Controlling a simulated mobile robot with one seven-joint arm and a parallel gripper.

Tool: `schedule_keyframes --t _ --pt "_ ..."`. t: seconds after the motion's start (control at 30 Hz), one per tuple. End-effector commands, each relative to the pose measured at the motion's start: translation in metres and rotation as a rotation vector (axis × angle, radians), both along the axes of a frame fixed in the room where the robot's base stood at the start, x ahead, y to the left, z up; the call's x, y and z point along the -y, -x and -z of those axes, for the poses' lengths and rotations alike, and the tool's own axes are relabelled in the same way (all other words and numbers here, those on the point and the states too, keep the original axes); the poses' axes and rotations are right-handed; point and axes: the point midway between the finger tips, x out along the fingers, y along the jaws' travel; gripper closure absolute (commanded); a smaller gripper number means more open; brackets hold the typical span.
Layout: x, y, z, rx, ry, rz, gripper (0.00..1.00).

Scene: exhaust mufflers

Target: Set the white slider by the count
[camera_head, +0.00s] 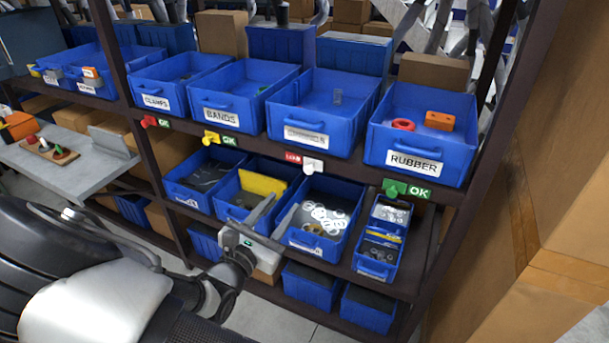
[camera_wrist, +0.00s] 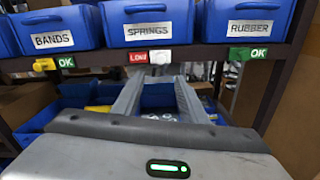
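The white slider (camera_head: 313,166) sits on the shelf edge below the SPRINGS bin (camera_head: 318,138). It also shows in the wrist view (camera_wrist: 160,57), at the right of its track, with the red LOW label (camera_wrist: 138,57) uncovered on its left. One small clear coil, apparently a spring (camera_head: 337,97), stands in that bin; the wrist view does not show inside. My gripper (camera_head: 275,213) is open and empty, below and in front of the slider. In the wrist view its two fingers (camera_wrist: 158,82) point at the slider from below, apart from it.
Neighbouring sliders are red (camera_head: 149,121), yellow (camera_head: 211,138) and green (camera_head: 394,188), each with OK uncovered. The RUBBER bin (camera_head: 412,163) holds a red ring and an orange block. Lower bins, one with metal rings (camera_head: 325,217), lie close around my fingers.

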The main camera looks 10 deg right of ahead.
Motion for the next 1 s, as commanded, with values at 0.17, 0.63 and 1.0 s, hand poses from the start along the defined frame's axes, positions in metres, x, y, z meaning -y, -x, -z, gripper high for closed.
schedule_keyframes --t 0.17,0.63,1.0 --pt "0.025 -0.033 0.001 0.001 0.001 0.004 0.61" --pt "0.076 -0.103 0.001 0.000 -0.001 0.004 0.61" --pt "0.082 -0.112 0.000 -0.001 -0.001 0.002 0.61"
